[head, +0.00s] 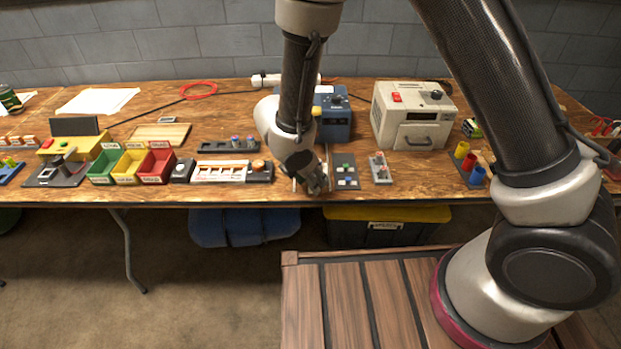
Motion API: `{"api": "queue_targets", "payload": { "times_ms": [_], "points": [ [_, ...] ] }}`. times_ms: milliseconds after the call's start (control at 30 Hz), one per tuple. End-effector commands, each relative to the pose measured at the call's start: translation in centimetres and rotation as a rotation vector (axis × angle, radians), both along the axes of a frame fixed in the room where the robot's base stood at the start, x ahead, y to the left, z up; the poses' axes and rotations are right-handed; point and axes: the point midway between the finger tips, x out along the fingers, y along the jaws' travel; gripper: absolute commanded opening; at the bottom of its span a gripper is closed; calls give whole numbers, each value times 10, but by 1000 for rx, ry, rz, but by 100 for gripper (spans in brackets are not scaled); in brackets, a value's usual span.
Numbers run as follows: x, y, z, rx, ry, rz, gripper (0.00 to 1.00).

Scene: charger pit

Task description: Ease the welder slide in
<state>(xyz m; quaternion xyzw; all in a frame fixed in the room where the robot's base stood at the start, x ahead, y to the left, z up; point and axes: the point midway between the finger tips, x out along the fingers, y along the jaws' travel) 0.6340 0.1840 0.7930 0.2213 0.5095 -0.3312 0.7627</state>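Two machines stand at the back of the wooden table (520,180); I cannot tell for sure which is the welder. A blue box (337,124) with a dark knob is partly hidden behind my arm. To its right is a cream box (413,112) with a red switch, a dark knob and a dark handle on its front. No slide can be made out clearly. My gripper (318,187) points down at the table's front edge, in front of the blue box. Its fingers are small and dark, so their opening and anything between them cannot be made out.
A labelled white strip (220,172) and green, yellow and red bins (156,164) stand left. Coloured cups (470,163) are farther right. Bare wood shows between.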

Motion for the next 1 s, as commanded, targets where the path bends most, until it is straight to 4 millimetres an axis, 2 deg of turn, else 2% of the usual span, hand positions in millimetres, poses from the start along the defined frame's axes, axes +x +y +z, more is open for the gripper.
{"api": "queue_targets", "payload": {
  "times_ms": [300, 533, 767, 867, 1000],
  "points": [
    [0, 0, -2, 0, 0, -1, 42],
    [0, 0, -1, 0, 0, -1, 0],
    [3, 0, -1, 0, 0, -1, 0],
    [14, 0, -2, 1, -1, -4, 0],
    [45, -1, -2, 4, -2, -5, 0]
  ]
}}
